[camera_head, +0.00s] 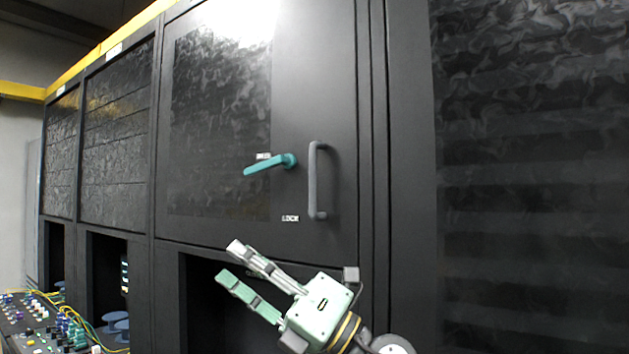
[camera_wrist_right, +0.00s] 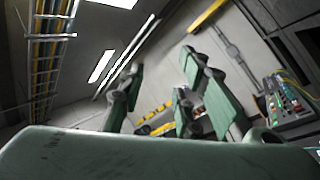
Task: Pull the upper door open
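The upper door (camera_head: 335,100) is a dark cabinet door with a glossy window panel, and it looks shut. A grey vertical pull handle (camera_head: 313,180) is on its right part. A teal lever (camera_head: 268,165) left of the handle points left and slightly down, just under a small white label. My right gripper (camera_head: 230,263) is below the door's lower edge, in front of a dark opening, with its fingers pointing up-left. Its fingers are apart, nothing is between them, and it touches neither handle nor lever. They also show apart in the right wrist view (camera_wrist_right: 160,80). My left gripper is not in view.
A "LOCK" label (camera_head: 290,218) sits below the lever. Dark recesses (camera_head: 205,300) lie under the cabinets. A control panel (camera_head: 45,325) with knobs and cables is at lower left. A dark panelled cabinet (camera_head: 530,180) fills the right. The space before the door is clear.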

